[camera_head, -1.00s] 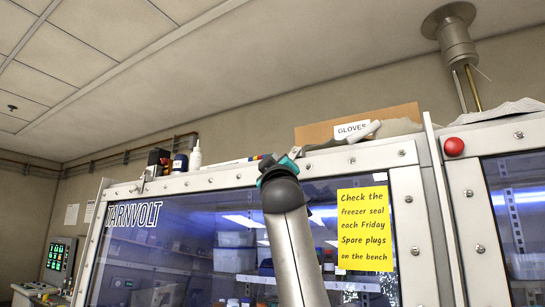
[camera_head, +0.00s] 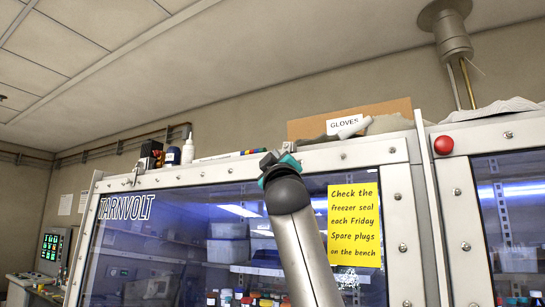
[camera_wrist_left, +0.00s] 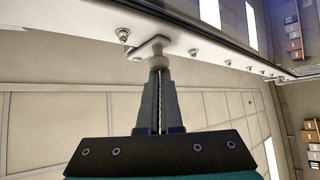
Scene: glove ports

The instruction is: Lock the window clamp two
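My left gripper (camera_head: 276,157) is up at the top rail of the cabinet window, seen from behind its arm in the head view. A small metal clamp (camera_head: 288,146) partly shows just behind it. In the left wrist view the clamp's flat lever (camera_wrist_left: 148,47) lies against the white rail, with a round pale knob at its end. The fingers of the left gripper (camera_wrist_left: 159,72) are close together with their tips at this knob, and look shut on it. Another clamp (camera_head: 135,177) sits at the rail's left end. My right gripper is not in view.
A yellow note (camera_head: 354,225) is on the window glass. Bottles (camera_head: 188,150) and a cardboard box with a GLOVES label (camera_head: 344,122) stand on top of the cabinet. A red button (camera_head: 444,145) is on the frame at right. Several bolts line the rail.

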